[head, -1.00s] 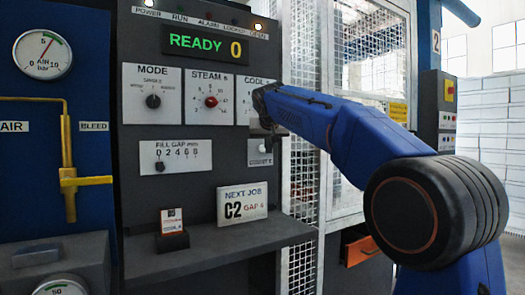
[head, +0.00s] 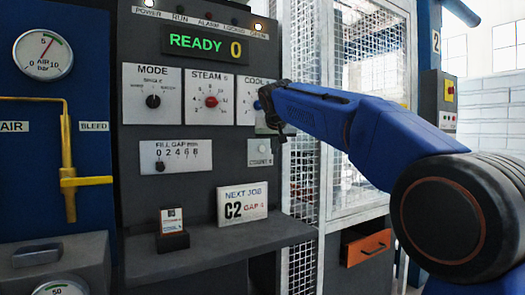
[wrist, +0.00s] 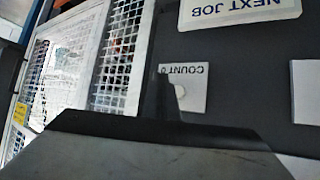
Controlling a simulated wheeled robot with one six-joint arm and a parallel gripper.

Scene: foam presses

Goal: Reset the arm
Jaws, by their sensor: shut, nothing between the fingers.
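My blue arm (head: 330,110) reaches in from the right in the head view. My gripper (head: 272,122) is dark and shut, in front of the press panel by the right edge of the COOL plate (head: 247,100). It looks empty. A bit of the blue cool knob (head: 257,105) shows beside it. In the wrist view the shut gripper (wrist: 165,95) stands in front of the upside-down COUNT plate (wrist: 190,85). I cannot tell whether it touches the panel.
The panel has a mode knob (head: 153,101), a red steam knob (head: 211,101) and a fill gap slider (head: 160,166). The display (head: 207,44) reads READY 0. A NEXT JOB card (head: 242,204) and a small card holder (head: 172,232) stand on the shelf (head: 220,240). Mesh fencing (head: 303,180) is right.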

